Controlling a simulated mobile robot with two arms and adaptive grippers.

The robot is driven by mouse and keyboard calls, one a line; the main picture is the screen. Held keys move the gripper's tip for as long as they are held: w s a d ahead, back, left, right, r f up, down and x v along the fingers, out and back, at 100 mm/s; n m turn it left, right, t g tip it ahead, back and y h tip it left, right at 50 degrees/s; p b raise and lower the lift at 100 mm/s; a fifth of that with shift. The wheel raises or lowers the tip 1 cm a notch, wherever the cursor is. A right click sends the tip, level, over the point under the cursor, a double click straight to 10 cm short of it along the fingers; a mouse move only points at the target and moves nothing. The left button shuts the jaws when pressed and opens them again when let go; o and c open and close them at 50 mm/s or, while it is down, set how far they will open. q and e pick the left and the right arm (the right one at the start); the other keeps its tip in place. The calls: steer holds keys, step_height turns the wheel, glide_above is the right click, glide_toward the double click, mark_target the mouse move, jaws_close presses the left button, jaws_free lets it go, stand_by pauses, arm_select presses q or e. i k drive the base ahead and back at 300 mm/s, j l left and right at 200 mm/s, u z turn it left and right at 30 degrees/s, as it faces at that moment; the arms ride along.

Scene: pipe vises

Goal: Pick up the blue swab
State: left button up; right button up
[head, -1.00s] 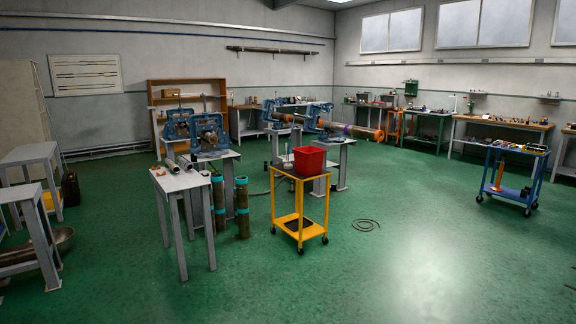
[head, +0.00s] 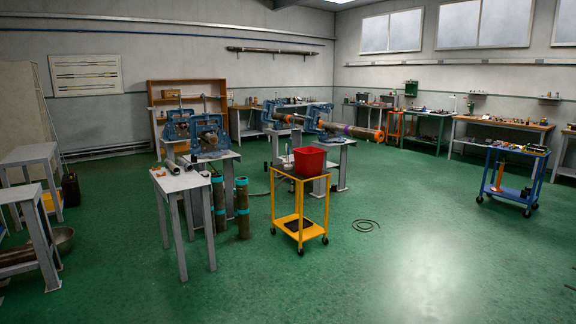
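I cannot make out a blue swab in the head view; at this distance the small items are too small to tell apart. Small items lie on the grey table (head: 178,183) at the centre left, among them pale pipe pieces. More small items lie on the blue cart (head: 516,150) at the right and on the far benches. Neither of my grippers is in view.
A yellow cart (head: 299,222) with a red bin (head: 309,161) stands mid-room. Two dark pipes with teal bands (head: 242,208) stand by the grey table. Blue pipe vises (head: 210,133) stand behind. A hose coil (head: 366,225) lies on the floor. The green floor in front is open.

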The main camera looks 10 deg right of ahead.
mark_target(288, 167)
steer(key=i+z, duration=0.35)
steer(key=i, duration=2.2)
